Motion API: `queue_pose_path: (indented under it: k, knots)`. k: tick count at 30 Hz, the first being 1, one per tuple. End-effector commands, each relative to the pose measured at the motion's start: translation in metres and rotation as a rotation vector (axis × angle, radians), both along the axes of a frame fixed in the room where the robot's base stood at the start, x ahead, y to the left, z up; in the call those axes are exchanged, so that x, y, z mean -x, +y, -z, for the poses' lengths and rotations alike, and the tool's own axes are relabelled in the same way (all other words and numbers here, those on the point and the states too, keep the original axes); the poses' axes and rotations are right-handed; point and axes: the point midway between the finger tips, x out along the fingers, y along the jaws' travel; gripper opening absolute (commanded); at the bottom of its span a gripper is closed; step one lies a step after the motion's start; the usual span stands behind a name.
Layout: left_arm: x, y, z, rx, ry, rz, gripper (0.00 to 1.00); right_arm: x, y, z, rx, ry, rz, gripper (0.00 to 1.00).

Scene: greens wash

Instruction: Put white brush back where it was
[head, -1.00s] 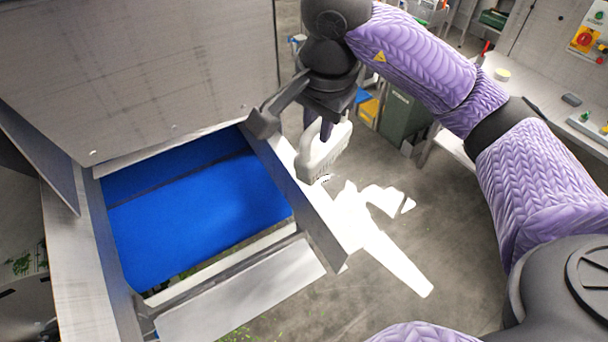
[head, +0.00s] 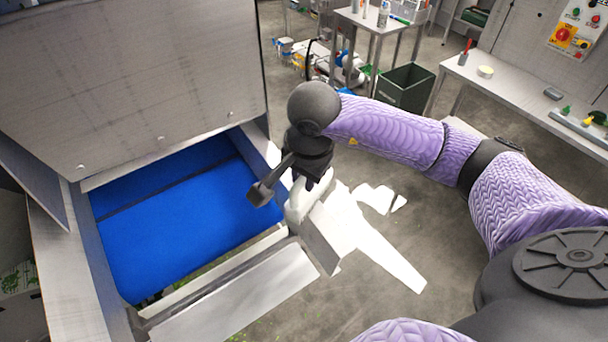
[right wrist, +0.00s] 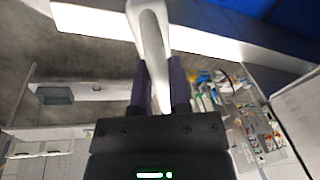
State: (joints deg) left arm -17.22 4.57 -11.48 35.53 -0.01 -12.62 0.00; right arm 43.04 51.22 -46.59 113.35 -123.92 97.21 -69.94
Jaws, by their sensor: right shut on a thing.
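My right gripper (head: 314,183) is shut on the white brush (head: 297,203) beside the steel side rail of the blue belt. In the head view the brush hangs below the gripper, and the arm partly hides it. In the right wrist view the brush's pale handle (right wrist: 150,40) stands between the two purple fingers (right wrist: 158,88). I cannot tell whether the brush touches the rail. My left gripper is not in view.
A blue belt (head: 185,225) lies in a steel frame under a large steel panel (head: 130,80). A bench (head: 500,85) with small items stands at the right. A dark green bin (head: 405,88) is on the floor behind my arm. Bright light patches lie on the open floor.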

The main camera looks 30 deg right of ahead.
Motion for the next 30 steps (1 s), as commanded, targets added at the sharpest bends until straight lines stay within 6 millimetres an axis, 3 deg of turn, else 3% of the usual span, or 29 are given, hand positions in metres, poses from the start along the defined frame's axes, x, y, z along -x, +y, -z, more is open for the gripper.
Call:
queue_pose_path:
  k: [2, 3, 8, 15, 19, 20, 30]
  knots:
    - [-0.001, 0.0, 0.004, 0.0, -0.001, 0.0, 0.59, 0.0, 0.0, 0.003, 0.0, 0.0, 0.0, 0.0]
    - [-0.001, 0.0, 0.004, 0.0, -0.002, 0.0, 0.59, 0.0, 0.0, 0.003, 0.0, 0.0, 0.0, 0.24]
    - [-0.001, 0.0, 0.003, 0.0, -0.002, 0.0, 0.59, 0.0, 0.0, 0.002, 0.0, 0.0, 0.0, 0.57]
    - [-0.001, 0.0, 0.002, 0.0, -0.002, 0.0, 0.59, 0.0, 0.0, 0.001, 0.0, 0.001, 0.0, 0.57]
    - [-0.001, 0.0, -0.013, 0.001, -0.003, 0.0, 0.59, 0.0, 0.0, -0.011, 0.0, 0.001, 0.0, 0.57]
    - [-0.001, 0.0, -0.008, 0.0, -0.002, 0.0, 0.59, 0.0, 0.0, -0.014, 0.0, -0.002, 0.0, 0.57]
    - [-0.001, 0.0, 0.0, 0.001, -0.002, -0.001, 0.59, 0.017, 0.003, -0.097, 0.001, -0.006, -0.002, 0.57]
